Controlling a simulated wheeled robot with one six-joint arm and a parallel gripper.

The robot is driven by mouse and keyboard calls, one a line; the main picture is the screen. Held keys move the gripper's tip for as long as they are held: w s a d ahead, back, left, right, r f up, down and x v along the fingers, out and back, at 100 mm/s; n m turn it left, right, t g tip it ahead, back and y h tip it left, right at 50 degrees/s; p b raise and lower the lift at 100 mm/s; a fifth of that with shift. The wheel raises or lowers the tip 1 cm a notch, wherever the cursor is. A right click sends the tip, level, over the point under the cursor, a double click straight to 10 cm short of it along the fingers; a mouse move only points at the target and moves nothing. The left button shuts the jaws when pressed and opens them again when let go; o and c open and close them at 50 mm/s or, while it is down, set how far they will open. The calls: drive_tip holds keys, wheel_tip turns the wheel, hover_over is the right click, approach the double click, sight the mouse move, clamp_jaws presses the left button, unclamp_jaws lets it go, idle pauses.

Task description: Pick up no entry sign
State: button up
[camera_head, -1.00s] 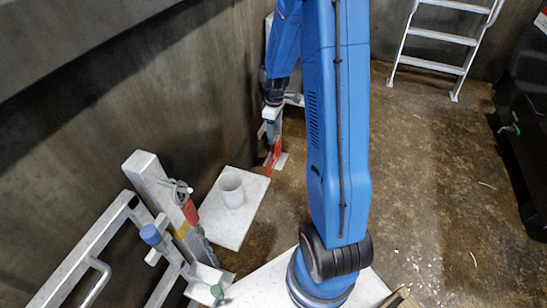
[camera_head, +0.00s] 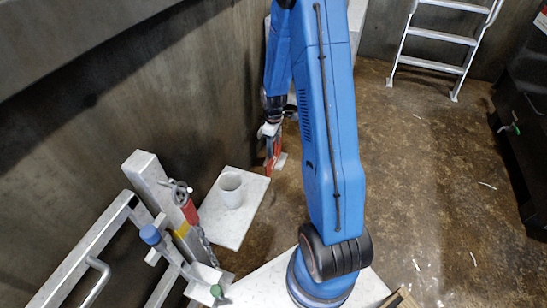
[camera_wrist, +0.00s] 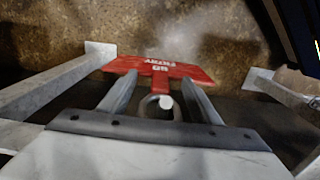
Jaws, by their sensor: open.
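The no entry sign (camera_wrist: 165,67) is a red plate with white lettering. In the wrist view it lies just beyond my fingertips, with its narrow red part between the two fingers. My gripper (camera_wrist: 159,82) is open, one finger on each side of that part; I cannot tell whether either finger touches it. A pale round piece (camera_wrist: 157,106) shows between the fingers, nearer my palm. In the head view the sign (camera_head: 272,152) is a small red shape near the wall, directly below my gripper (camera_head: 269,132), and partly hidden by it.
White metal legs (camera_wrist: 60,82) flank the sign in the wrist view. A metal frame (camera_head: 100,243) is at lower left. A ladder (camera_head: 435,40) and dark machine stand right; the brown floor between is mostly clear.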

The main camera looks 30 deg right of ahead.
drive_tip(key=shift+c, duration=0.3)
clamp_jaws()
drive_tip(key=shift+r, duration=0.1)
drive_tip(key=shift+r, duration=0.5)
wheel_tip(320, 180, up, 2)
drive_tip(key=shift+r, duration=0.1)
drive_tip(key=s+d, duration=1.1)
drive_tip(key=s, duration=0.3)
